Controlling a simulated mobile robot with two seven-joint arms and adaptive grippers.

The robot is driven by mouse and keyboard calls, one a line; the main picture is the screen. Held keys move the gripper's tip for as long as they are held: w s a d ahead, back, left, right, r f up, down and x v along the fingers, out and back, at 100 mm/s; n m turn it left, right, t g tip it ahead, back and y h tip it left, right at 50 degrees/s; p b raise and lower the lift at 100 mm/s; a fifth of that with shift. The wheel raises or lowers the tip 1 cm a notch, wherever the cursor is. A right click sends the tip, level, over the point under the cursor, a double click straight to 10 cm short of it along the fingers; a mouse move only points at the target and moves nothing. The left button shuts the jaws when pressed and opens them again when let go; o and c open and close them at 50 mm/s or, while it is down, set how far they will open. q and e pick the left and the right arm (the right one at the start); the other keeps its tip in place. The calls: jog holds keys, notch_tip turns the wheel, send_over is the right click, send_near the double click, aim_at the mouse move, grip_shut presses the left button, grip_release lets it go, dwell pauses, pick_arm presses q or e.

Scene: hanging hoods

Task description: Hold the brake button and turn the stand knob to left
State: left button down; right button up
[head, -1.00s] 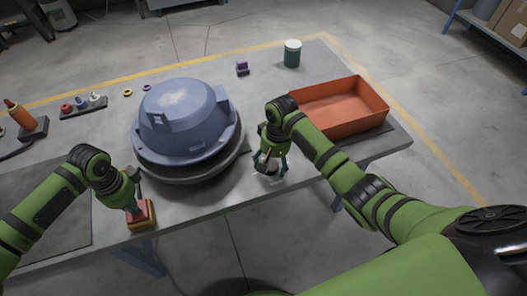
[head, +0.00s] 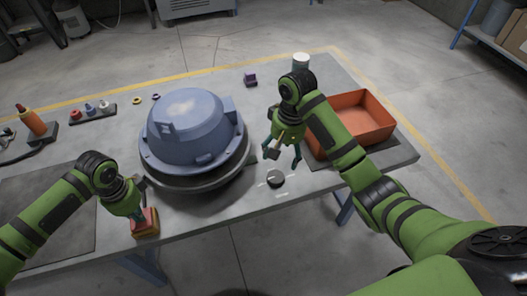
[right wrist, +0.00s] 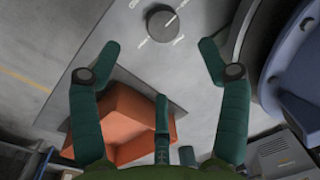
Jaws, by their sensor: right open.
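The brake button (head: 147,217) is a red block on a yellow base near the table's front edge. My left gripper (head: 139,214) points down with its tips at the button; whether its fingers are shut is hard to see. The stand knob (head: 275,178) is a dark round dial with white marks around it, set in the tabletop. In the right wrist view the knob (right wrist: 162,23) has a white pointer line toward the upper right. My right gripper (head: 283,158) is open and empty, above and apart from the knob.
A blue hood (head: 190,128) sits on a round dark stand (head: 185,180) between the arms. An orange tray (head: 368,135) lies right of my right gripper. Small rings, a rack of small parts (head: 92,113) and an orange bottle (head: 31,120) are at the back left.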

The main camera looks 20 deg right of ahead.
aim_at(275, 176)
jog(key=f+n, duration=0.3)
jog(key=f, duration=0.1)
jog(key=w+f+n, duration=0.1)
jog(key=f+n, duration=0.2)
jog(key=f, duration=0.1)
jog(key=a+f+n, duration=0.1)
jog(key=f+n, duration=0.2)
jog(key=f, duration=0.1)
jog(key=shift+w+f+g, duration=0.1)
jog(key=shift+w+g, duration=0.1)
jog(key=shift+g, duration=0.2)
